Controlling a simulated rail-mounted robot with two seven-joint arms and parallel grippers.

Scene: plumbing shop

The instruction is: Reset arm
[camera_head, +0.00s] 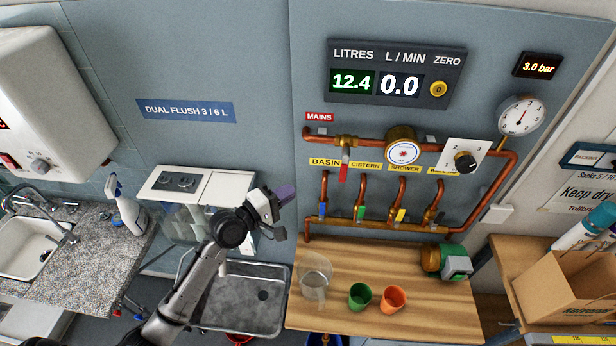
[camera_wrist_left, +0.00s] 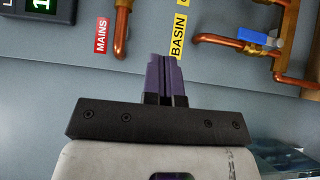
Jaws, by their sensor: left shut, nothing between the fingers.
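My left gripper (camera_head: 284,194) is raised in front of the blue-grey wall panel, left of the copper pipework and above the steel sink. In the left wrist view its purple fingers (camera_wrist_left: 165,80) are together with nothing between them. The fingers point toward the wall near the yellow BASIN label (camera_wrist_left: 179,36) and the red MAINS label (camera_wrist_left: 102,35). My right gripper is not in view.
Copper pipes (camera_head: 470,150) with coloured valve handles run along the panel to the right. A wooden worktop (camera_head: 430,310) holds a clear jug (camera_head: 315,275), a green cup (camera_head: 359,296) and an orange cup (camera_head: 393,299). A spray bottle (camera_head: 128,212) stands at the left.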

